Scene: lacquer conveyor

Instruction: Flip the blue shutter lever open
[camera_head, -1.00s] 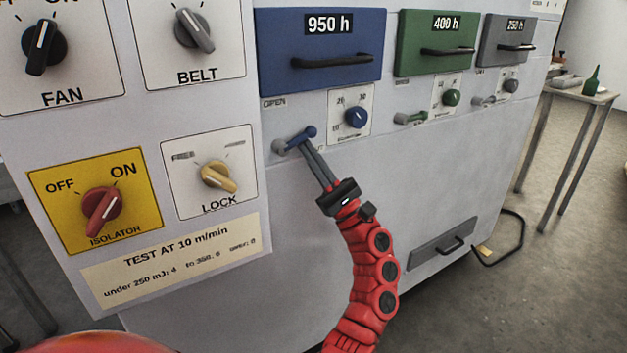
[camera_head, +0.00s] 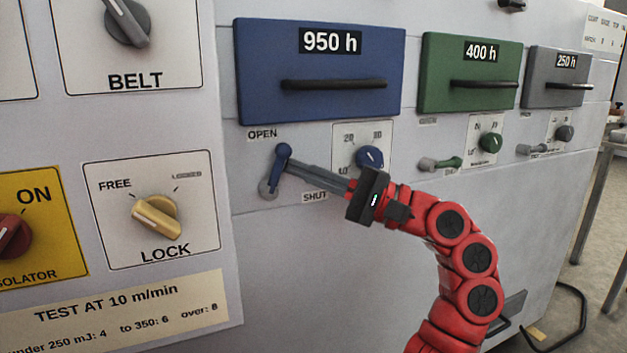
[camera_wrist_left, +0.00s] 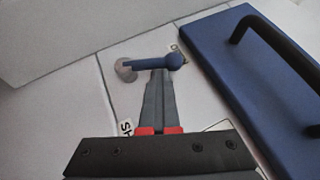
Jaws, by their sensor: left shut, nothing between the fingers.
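The blue shutter lever (camera_head: 281,163) sits on the panel below the blue 950 h drawer. It stands nearly upright from its grey pivot (camera_head: 268,188), its knob up beside the OPEN label (camera_head: 262,134). The SHUT label (camera_head: 314,197) is to its lower right. My left gripper (camera_head: 291,168) is shut with nothing between its fingers, and its tips are at the right side of the lever. In the left wrist view, the fingertips (camera_wrist_left: 158,76) are at the lever's arm (camera_wrist_left: 154,63), close to its round knob. My right gripper is not in view.
The blue drawer (camera_head: 260,75) with a black handle is just above. A blue dial (camera_head: 370,157) is right of the lever, behind my gripper. Green (camera_head: 440,163) and grey (camera_head: 532,149) levers are farther right. The LOCK knob (camera_head: 157,216) is on the left panel.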

